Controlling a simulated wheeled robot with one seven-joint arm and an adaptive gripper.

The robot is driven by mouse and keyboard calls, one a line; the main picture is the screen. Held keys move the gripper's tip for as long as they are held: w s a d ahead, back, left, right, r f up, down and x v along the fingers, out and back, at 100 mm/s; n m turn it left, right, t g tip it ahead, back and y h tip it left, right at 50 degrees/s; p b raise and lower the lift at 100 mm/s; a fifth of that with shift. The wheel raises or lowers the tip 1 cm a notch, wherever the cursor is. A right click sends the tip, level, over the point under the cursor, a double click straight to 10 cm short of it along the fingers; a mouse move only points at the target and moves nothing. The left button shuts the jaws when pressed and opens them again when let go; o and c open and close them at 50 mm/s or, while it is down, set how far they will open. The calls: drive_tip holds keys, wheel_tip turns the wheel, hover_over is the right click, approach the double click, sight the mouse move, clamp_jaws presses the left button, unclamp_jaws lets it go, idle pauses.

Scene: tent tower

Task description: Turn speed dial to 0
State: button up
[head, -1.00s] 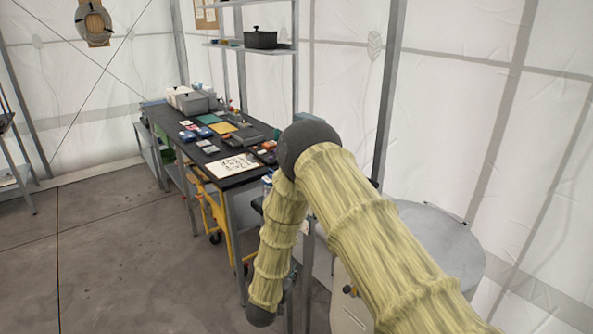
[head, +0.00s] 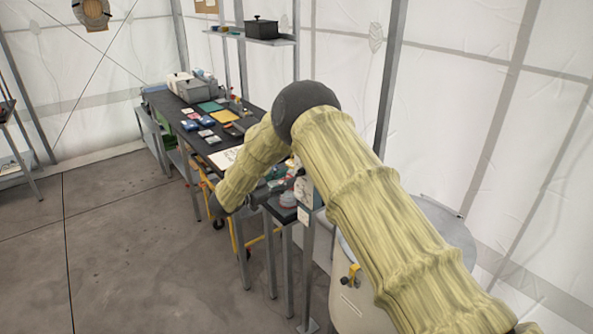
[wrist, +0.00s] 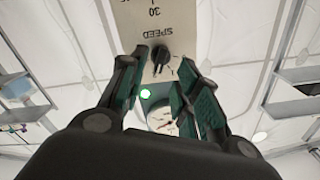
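The speed dial (wrist: 160,56) is a small black knob on a light panel (wrist: 158,18) marked SPEED, with the lettering upside down in the wrist view. My gripper (wrist: 160,62) is open, with one dark finger on each side of the dial in that view. I see gaps between the fingers and the knob; I cannot tell how far the fingertips are from the panel. The dial's exact setting is too small to read. In the head view, my arm hides most of the gripper, and the dial cannot be made out.
In the head view, a long dark workbench (head: 165,112) with many items stands behind my arm. A large round-topped drum (head: 452,236) is at right. The floor at left is clear.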

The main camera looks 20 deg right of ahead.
sight(297, 174)
drive_tip(key=shift+p+x, duration=0.9)
drive_tip(key=shift+x, duration=1.75)
drive_tip(key=c, duration=0.7)
